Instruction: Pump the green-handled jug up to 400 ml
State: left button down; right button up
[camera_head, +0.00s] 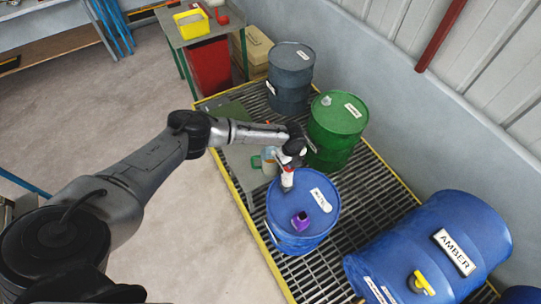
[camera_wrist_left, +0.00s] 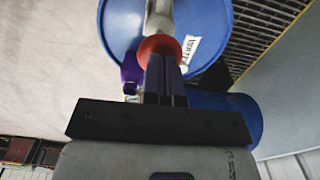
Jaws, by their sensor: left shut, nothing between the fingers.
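The jug (camera_head: 269,164) with the green handle (camera_head: 256,162) stands on a grey stand beside the upright blue drum (camera_head: 298,240); my left wrist partly hides it, and its level cannot be read. A pale pump (camera_head: 287,181) with a red top rises from this drum. In the left wrist view, the red pump knob (camera_wrist_left: 160,46) sits on a pale shaft (camera_wrist_left: 159,16). My left gripper (camera_wrist_left: 163,72) is shut and empty, its fingertips at the knob; whether they touch it I cannot tell. My right gripper is not in view.
A purple cap-like piece (camera_head: 300,221) sits on the upright blue drum. Green (camera_head: 335,130) and grey-blue (camera_head: 290,78) drums stand behind. A lying blue drum labelled AMBER (camera_head: 405,245) is at the right. A yellow-edged grating (camera_head: 371,185) lies beneath. Floor at the left is clear.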

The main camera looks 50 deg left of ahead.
pick_arm(q)
jog(key=shift+f+b, duration=1.3)
jog(key=shift+f, duration=0.45)
jog(key=shift+r, duration=0.15)
jog(key=shift+r+p, duration=2.35)
jog(key=shift+r, duration=0.2)
jog(key=shift+f, duration=0.25)
